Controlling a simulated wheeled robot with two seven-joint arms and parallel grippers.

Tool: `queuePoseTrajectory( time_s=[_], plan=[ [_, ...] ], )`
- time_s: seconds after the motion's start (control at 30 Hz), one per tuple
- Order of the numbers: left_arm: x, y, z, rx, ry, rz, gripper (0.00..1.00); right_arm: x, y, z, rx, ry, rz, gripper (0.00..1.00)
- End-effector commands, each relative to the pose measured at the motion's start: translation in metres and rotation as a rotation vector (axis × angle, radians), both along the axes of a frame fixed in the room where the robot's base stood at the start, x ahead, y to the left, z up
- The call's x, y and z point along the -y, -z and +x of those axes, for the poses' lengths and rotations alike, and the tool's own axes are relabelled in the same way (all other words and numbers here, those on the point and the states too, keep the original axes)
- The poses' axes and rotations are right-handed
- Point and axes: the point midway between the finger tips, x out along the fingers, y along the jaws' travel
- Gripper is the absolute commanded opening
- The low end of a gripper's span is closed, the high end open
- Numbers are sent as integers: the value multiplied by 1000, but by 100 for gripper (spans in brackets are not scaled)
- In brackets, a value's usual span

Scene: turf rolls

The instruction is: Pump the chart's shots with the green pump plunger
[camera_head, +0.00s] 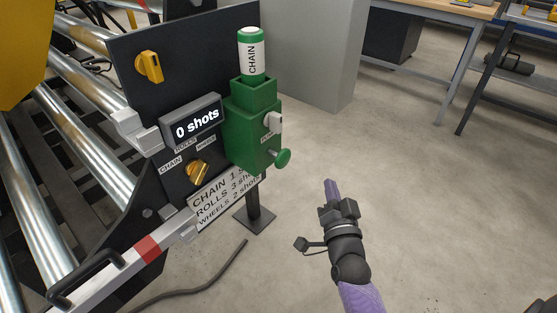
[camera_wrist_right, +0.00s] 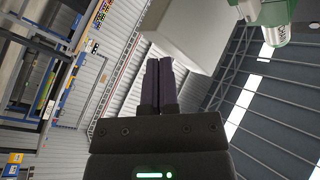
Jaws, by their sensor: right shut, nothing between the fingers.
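The green pump (camera_head: 250,125) stands beside a dark panel. Its round green plunger knob (camera_head: 281,158) sticks out at the lower right. A green-and-white cartridge (camera_head: 251,52) marked CHAIN stands upright in the pump's top. The display (camera_head: 192,121) reads "0 shots". The white chart (camera_head: 222,197) reads CHAIN 1, ROLLS 3 and WHEELS 2 shots, its right end partly hidden behind the pump. My right gripper (camera_head: 330,187) is shut and empty, to the right of and below the plunger, apart from it. Its closed fingers also show in the right wrist view (camera_wrist_right: 159,62). My left gripper is out of view.
A yellow selector knob (camera_head: 197,172) sits below the display, among the labels CHAIN, ROLLS and WHEELS. Another yellow knob (camera_head: 149,67) is higher on the panel. Metal rollers (camera_head: 75,120) lie left. A grey cabinet (camera_head: 310,55) stands behind the pump. Open floor surrounds my right gripper.

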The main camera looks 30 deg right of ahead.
Motion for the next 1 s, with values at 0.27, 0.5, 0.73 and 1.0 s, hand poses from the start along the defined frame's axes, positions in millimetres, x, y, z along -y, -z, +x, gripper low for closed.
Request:
queuePoseTrajectory(
  time_s=[0.27, 0.5, 0.73, 1.0],
  plan=[
    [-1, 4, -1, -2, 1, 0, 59, -4, 3, 9, -2, 0, 0, 0],
    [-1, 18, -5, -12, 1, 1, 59, -17, 5, 41, -4, 1, 1, 0],
    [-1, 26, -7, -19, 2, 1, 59, -29, 3, 69, -4, -1, 2, 0],
    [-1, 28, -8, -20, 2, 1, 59, -34, 1, 81, -4, -1, -1, 0]
  ],
)
